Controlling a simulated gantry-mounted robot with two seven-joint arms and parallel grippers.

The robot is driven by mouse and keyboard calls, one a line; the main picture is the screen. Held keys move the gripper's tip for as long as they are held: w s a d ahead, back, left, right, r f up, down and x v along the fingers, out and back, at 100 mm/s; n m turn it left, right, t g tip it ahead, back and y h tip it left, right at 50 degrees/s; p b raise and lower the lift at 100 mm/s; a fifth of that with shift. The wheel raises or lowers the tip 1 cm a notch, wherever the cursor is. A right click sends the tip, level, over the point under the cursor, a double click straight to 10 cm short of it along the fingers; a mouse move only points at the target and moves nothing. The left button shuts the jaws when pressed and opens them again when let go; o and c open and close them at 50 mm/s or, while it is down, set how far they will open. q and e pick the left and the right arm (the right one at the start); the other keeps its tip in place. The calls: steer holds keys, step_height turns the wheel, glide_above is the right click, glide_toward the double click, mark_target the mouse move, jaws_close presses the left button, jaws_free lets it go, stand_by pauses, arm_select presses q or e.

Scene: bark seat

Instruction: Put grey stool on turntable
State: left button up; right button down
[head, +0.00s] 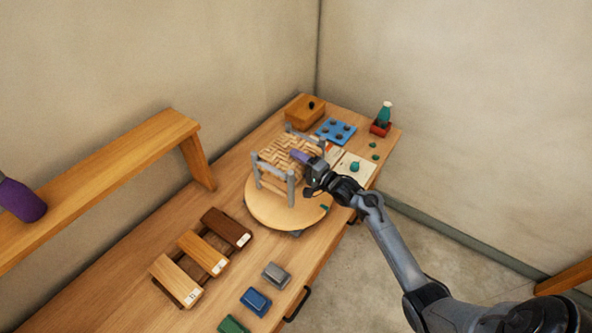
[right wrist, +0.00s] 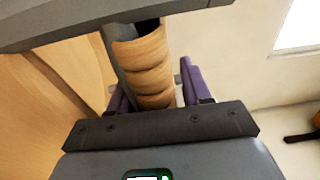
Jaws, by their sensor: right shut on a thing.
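The grey stool (head: 290,155), with grey posts and a woven tan seat, is upright over the round wooden turntable (head: 285,215) on the bench. Its near legs overlap the disc; I cannot tell whether every foot touches it. My right gripper (head: 303,158) is at the stool's right side, shut on it. In the right wrist view, the purple-padded fingers (right wrist: 155,85) stand on both sides of the stool's woven edge and a grey rail (right wrist: 118,65). The far legs are partly hidden by the seat. My left gripper is not seen.
A raised wooden shelf (head: 110,175) runs along the left wall, with a purple rounded object (head: 22,202) at the picture edge. Wood samples (head: 202,252) and coloured blocks (head: 256,301) lie in front.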

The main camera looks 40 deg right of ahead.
steer(key=shift+w+f, duration=0.1)
steer(key=shift+w, duration=0.2)
steer(key=shift+a+f, duration=0.1)
steer(key=shift+f, duration=1.95)
steer(key=shift+c, duration=2.4)
jaws_free()
steer(key=shift+f, duration=0.1)
